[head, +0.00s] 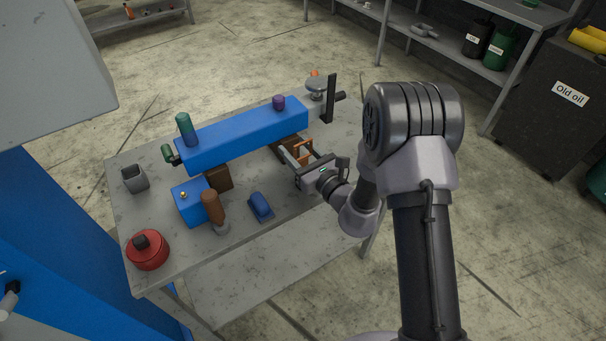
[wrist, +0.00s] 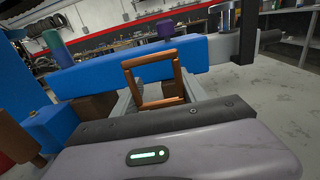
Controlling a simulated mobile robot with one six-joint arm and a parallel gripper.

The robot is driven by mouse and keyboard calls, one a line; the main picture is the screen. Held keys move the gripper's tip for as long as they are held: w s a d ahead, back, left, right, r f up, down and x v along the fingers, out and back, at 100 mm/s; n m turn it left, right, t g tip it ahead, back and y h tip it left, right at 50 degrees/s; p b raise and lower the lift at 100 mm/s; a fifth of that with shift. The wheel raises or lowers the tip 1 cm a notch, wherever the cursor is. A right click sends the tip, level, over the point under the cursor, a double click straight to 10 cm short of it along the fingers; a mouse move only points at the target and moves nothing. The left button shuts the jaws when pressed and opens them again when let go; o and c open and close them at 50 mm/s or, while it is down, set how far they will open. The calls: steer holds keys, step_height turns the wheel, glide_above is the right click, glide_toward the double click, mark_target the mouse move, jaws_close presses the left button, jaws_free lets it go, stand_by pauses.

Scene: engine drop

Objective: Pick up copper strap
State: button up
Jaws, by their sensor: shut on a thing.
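The copper strap (head: 304,147) is a small copper-coloured, open rectangular frame at the right side of the worktable, just in front of the long blue block. In the wrist view the strap (wrist: 149,59) stands upright between the fingers, and I see through its opening to the blue block behind. My gripper (head: 296,155) reaches in from the right and is shut on the strap. In the wrist view the two grey fingers of my gripper (wrist: 160,98) flank its lower part. I cannot tell whether the strap touches the surface below.
The long blue block (head: 240,133) spans the table (head: 290,206) close behind my gripper, with a dark upright bar (head: 330,98) at its right end. A blue box (head: 190,203), brown-handled tool (head: 212,208), small blue item (head: 260,205) and red can (head: 147,251) stand left. The table's front right is clear.

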jaws_close()
